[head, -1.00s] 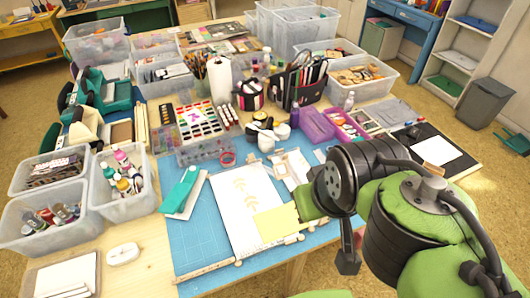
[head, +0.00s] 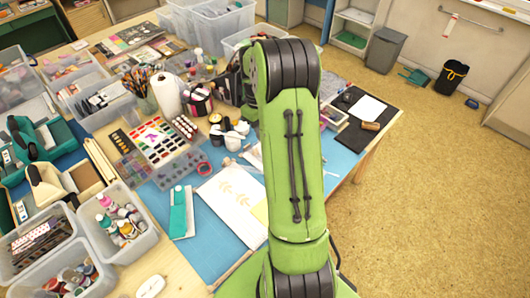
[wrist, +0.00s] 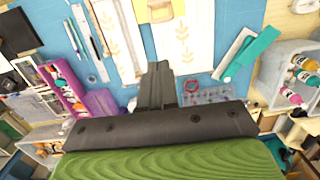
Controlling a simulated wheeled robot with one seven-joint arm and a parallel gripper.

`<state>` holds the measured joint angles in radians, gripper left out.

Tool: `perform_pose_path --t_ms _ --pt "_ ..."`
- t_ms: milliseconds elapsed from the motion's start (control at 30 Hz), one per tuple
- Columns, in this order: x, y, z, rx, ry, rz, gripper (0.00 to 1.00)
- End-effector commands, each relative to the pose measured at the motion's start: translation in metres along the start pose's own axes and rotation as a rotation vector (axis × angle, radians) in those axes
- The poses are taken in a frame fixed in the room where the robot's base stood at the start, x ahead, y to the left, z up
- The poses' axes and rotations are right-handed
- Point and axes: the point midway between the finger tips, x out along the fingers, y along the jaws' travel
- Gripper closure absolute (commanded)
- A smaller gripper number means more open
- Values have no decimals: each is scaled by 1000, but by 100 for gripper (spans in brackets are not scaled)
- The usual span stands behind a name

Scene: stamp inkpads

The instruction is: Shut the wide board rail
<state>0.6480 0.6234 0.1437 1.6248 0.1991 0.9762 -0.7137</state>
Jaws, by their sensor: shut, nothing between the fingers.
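A pale board or sheet with gold leaf prints (head: 232,200) lies on the blue mat (head: 200,240) in the head view; my arm covers its right side. A pale strip, possibly the rail (head: 230,270), shows at the mat's near edge, mostly behind my arm. I cannot tell whether the rail is open or shut. The wrist view shows two leaf-printed pale panels (wrist: 182,40) and (wrist: 116,40) on the blue surface. My gripper (wrist: 160,72) points over them, shut and empty, apparently apart from them. In the head view it is hidden behind my arm.
A teal-and-white item (head: 180,212) lies left of the board. Paint sets (head: 155,140), a round red item (head: 203,168) and cups (head: 232,140) stand behind it. Clear bins (head: 118,225) crowd the left. Open floor (head: 440,190) lies on the right.

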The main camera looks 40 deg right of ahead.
Motion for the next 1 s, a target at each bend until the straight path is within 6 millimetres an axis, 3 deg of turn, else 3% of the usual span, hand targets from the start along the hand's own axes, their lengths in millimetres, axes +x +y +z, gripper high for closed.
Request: perform_pose_path --t_ms 200,400,1000 --pt "49 -2 0 -2 -3 -4 100" --pt "71 -3 22 0 -1 -2 100" --pt "83 2 29 0 15 1 100"
